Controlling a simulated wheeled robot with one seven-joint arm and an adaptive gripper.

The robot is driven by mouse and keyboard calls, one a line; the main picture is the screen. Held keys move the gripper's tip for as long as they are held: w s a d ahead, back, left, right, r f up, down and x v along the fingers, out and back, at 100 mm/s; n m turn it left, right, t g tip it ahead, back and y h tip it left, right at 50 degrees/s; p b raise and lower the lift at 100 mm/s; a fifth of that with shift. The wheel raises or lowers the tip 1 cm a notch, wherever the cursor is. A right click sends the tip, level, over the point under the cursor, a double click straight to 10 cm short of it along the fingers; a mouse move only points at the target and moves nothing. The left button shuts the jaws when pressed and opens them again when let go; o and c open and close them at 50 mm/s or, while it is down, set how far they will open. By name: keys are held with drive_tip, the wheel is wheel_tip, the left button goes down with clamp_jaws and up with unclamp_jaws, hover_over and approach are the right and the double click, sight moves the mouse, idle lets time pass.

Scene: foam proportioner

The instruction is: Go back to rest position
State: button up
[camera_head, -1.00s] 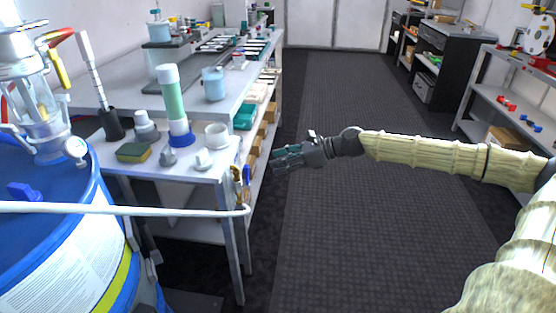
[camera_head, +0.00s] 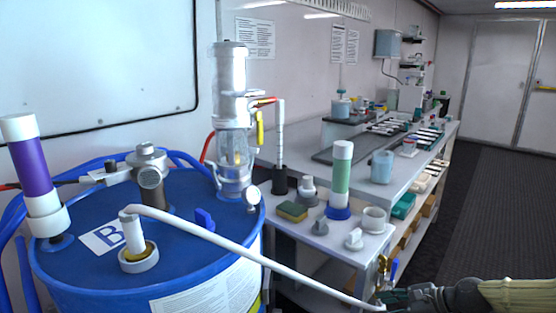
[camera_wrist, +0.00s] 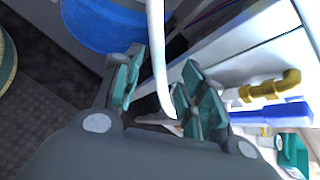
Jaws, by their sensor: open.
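My gripper (camera_head: 388,299) shows at the lower right edge of the head view, at the end of my arm, with its fingers pointing left. It also shows in the wrist view (camera_wrist: 158,92), its two teal-padded fingers spread apart. A white hose (camera_head: 262,259) runs from the drum top down to the gripper area. In the wrist view the hose (camera_wrist: 157,45) ends in the gap between the fingers, with no finger seen closed on it. I cannot tell how far it is from the fingers in depth.
A blue drum (camera_head: 75,269) marked B stands at lower left. A workbench (camera_head: 290,239) with bottles and a sponge is behind the hose. A brass-and-blue valve (camera_wrist: 272,90) is close right of the fingers. Dark floor (camera_head: 500,205) is open at right.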

drive_tip(key=s+a+f+n+g+h, duration=0.15)
drive_tip(key=s+a+f+n, duration=0.25)
drive_tip(key=s+a+f, duration=0.4)
drive_tip(key=s+a+f+n+g+h, duration=0.2)
drive_tip(key=s+f+n+g+h, duration=0.2)
drive_tip(key=s+f+n, duration=0.9)
drive_tip(key=s+d+f+n+h, duration=0.1)
drive_tip(key=s+f+h, duration=0.15)
drive_tip(key=s, duration=0.45)
drive_tip(key=s+d+f+n+h, duration=0.15)
drive_tip(key=s+f, duration=0.25)
drive_tip(key=s, duration=0.4)
wheel_tip(320, 180, up, 14)
drive_tip(key=p, duration=1.3)
drive_tip(key=shift+d+f+n, duration=0.2)
drive_tip(key=shift+n, duration=0.15)
